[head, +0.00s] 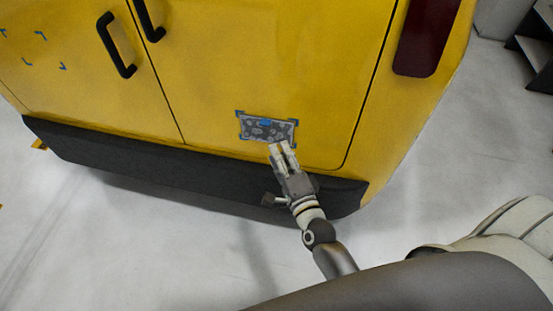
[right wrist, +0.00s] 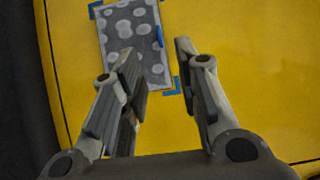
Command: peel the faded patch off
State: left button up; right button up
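The faded patch (head: 267,129) is a grey rectangle with pale blotches on the yellow rear door, low down above the dark bumper. Blue corner marks frame it, and a blue piece sits at its top edge. In the right wrist view the patch (right wrist: 133,40) lies ahead of the fingers, flat on the door. My right gripper (head: 283,150) is at the patch's lower right edge in the head view. Its fingers (right wrist: 155,65) are apart with nothing between them; whether they touch the door I cannot tell. My left gripper is not in view.
The yellow vehicle (head: 260,60) has black door handles (head: 117,45) and a dark bumper (head: 120,160) just below the patch. Empty blue corner marks (head: 40,36) sit on the left door. A red tail light (head: 425,38) is at right. The floor (head: 150,250) is clear.

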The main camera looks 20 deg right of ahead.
aim_at(263, 125)
jog(key=w, duration=0.9)
jog(key=shift+w, duration=0.3)
jog(key=shift+c, duration=0.3)
grip_shut()
jog(key=shift+s+a+p, duration=0.35)
jog(key=shift+s+p, duration=0.15)
jog(key=shift+s, duration=0.05)
jog(key=s+a+p, duration=0.2)
jog(key=s+a, duration=0.1)
jog(key=s, duration=0.2)
jog(key=shift+s+a, duration=0.4)
dwell(0.9)
dwell(0.4)
